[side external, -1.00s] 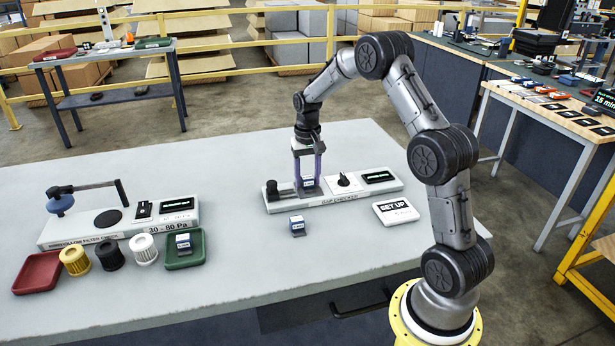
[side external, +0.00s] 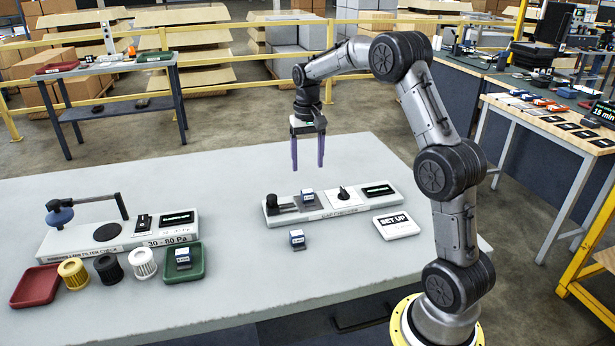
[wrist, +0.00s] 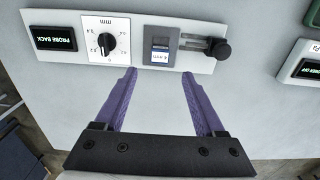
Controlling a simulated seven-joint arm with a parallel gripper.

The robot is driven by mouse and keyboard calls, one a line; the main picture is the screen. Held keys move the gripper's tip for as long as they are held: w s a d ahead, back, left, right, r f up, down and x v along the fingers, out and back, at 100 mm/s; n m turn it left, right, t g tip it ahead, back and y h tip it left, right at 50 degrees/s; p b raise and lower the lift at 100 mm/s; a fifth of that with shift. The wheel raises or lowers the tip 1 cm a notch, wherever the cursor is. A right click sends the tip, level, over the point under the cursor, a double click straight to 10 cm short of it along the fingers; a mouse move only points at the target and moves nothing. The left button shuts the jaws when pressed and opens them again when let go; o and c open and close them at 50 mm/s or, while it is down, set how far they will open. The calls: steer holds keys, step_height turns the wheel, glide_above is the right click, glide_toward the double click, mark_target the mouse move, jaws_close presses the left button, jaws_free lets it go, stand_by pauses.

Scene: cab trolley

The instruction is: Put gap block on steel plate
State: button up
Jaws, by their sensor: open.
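The gap block (side external: 307,196), a small blue and white block, sits on the grey steel plate (side external: 314,203) of the gap checker (side external: 330,212). It also shows on the plate in the wrist view (wrist: 160,56). My gripper (side external: 308,168) is open and empty, with its purple fingers pointing down above the gap checker, clear of the block. In the wrist view the fingertips (wrist: 158,72) stand apart, with nothing between them. A second, similar block (side external: 297,240) stands on the table in front of the checker.
The black probe (side external: 271,203) stands left of the plate; the dial (side external: 343,193) and display are to its right. The display reads "PROBE BACK" in the wrist view. A "SET UP" card (side external: 396,225) lies nearby. Filters, trays and another tester (side external: 120,230) occupy the left side.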

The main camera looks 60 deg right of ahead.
steer(key=s+a+r+n+t, duration=0.1)
steer(key=s+a+r+n, duration=0.1)
steer(key=s+a+r, duration=0.4)
steer(key=s+a+r+n+t, duration=0.1)
steer(key=s+a+r+n, duration=0.1)
steer(key=a+r, duration=0.4)
steer(key=s+a+f+n+t, duration=0.1)
steer(key=s+a+f+n, duration=0.1)
steer(key=s+a, duration=0.3)
steer(key=s+a+f+n+t, duration=0.2)
steer(key=s+a, duration=0.4)
steer(key=s, duration=0.5)
steer(key=shift+s+a+f+n+t, duration=0.2)
steer(key=shift+s+f+n+t, duration=0.15)
steer(key=shift+n, duration=0.15)
steer(key=shift+r, duration=0.1)
